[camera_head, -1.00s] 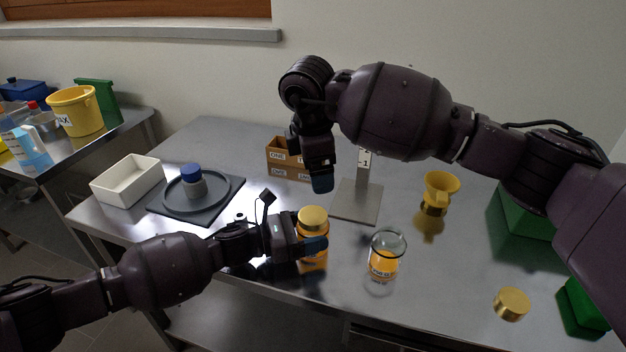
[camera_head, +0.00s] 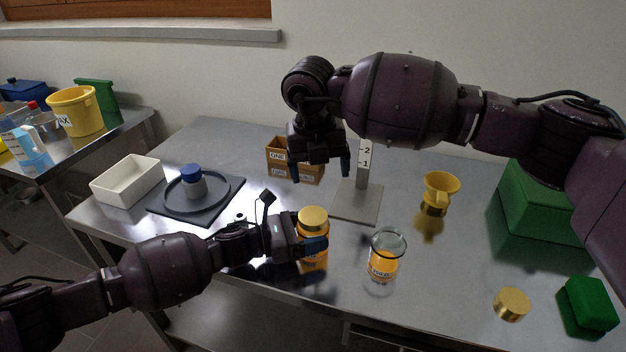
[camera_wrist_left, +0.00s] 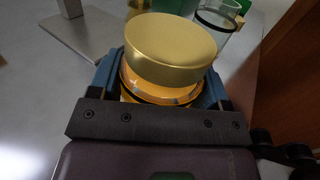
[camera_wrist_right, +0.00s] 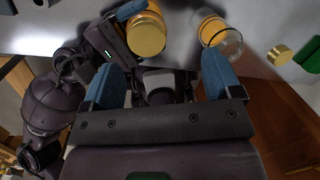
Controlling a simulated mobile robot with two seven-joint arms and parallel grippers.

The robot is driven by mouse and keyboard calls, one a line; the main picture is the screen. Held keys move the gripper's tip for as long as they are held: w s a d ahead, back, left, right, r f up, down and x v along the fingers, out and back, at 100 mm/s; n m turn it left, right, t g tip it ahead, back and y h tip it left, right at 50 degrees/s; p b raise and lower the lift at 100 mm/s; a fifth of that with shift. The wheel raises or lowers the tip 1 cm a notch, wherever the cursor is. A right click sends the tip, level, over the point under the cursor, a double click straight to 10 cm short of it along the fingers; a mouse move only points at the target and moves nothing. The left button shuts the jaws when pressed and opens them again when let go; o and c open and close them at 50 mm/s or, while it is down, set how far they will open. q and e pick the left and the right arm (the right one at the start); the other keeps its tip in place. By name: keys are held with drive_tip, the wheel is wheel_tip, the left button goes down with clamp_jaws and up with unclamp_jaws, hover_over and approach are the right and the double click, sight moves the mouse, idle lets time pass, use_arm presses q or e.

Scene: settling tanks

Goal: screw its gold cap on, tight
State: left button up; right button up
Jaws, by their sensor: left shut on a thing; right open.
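A jar with orange contents (camera_head: 312,233) stands upright at the middle of the steel table, and it also shows in the left wrist view (camera_wrist_left: 160,92). A gold cap (camera_head: 313,217) sits on its mouth; in the left wrist view the cap (camera_wrist_left: 170,50) looks slightly tilted, and I cannot tell how far it is screwed on. My left gripper (camera_head: 306,246) is shut on the jar below the cap, a blue finger on each side. My right gripper (camera_head: 321,168) is open and empty, above the table and behind the jar, apart from the cap.
A glass beaker with orange contents (camera_head: 385,258) stands just right of the jar. A second gold cap (camera_head: 511,304) lies at the right front, near a green box (camera_head: 588,306). A stand (camera_head: 357,203), a yellow funnel (camera_head: 440,188) and a cardboard box (camera_head: 308,172) are behind.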

sight(313, 215)
drive_tip(key=n, duration=0.7)
drive_tip(key=shift+s+f, duration=0.2)
drive_tip(key=shift+f, duration=0.15)
drive_tip(key=n, duration=0.4)
drive_tip(key=f+n, duration=0.1)
drive_tip(key=n, duration=0.2)
drive_tip(key=shift+s+a+g, duration=0.1)
drive_tip(key=shift+s+g, duration=0.2)
drive_tip(key=shift+g, duration=0.1)
drive_tip(key=n, duration=0.3)
drive_tip(key=shift+s+a+y, duration=0.1)
drive_tip(key=shift+a+y, duration=0.05)
drive_tip(key=shift+y, duration=0.15)
drive_tip(key=n, duration=0.4)
drive_tip(key=shift+s+a+f, duration=0.1)
drive_tip(key=shift+a, duration=0.1)
drive_tip(key=n, duration=0.6)
drive_tip(key=shift+a+y, duration=0.15)
drive_tip(key=shift+y, duration=0.15)
drive_tip(key=shift+f, duration=4)
drive_tip(key=shift+c, duration=0.3)
